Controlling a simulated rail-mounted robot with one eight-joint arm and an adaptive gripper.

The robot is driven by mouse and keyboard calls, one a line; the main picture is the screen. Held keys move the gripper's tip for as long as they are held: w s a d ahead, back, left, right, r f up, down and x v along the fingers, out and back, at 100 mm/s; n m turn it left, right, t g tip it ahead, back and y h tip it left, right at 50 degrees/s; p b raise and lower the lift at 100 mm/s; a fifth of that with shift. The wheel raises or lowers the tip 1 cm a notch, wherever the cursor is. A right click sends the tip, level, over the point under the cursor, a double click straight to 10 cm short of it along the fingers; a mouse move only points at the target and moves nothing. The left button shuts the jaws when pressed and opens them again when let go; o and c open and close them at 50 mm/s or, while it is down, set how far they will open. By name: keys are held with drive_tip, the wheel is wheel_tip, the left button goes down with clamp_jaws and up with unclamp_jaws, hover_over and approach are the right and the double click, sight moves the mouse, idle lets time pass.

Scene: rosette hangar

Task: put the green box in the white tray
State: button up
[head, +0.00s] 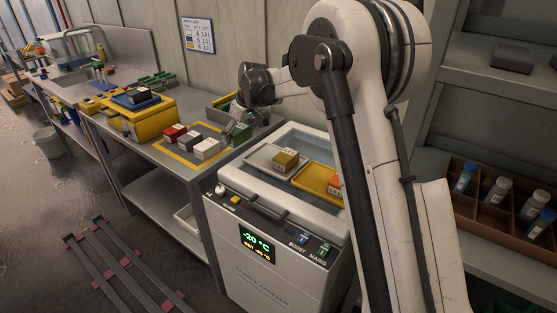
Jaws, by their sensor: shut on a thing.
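My gripper (235,121) is at the right end of the workbench, pointing down. It is shut on the green box (241,132), which is partly hidden by the fingers. I cannot tell whether the box still touches the bench. The white tray (257,164) lies inside the open-topped white freezer, to the right of and nearer than my gripper. A mustard-yellow box (285,158) sits in the white tray.
A yellow tray (308,185) with an orange box (334,182) lies beside the white tray, partly hidden by my arm. Red (174,133) and white (206,149) boxes stand on the yellow-outlined bench area. The freezer's raised rim (285,207) surrounds both trays.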

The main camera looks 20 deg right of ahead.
hover_over(262, 155)
drive_tip(key=s, duration=0.1)
drive_tip(key=f, duration=0.6)
drive_tip(key=shift+d+f, duration=0.15)
drive_tip(key=shift+d, duration=0.25)
drive_tip(key=shift+s+f, duration=0.1)
drive_tip(key=shift+f, duration=1.9)
drive_tip(key=shift+f, duration=0.2)
drive_tip(key=o, duration=1.3)
drive_tip(key=shift+o, duration=0.2)
drive_tip(key=shift+r, duration=0.1)
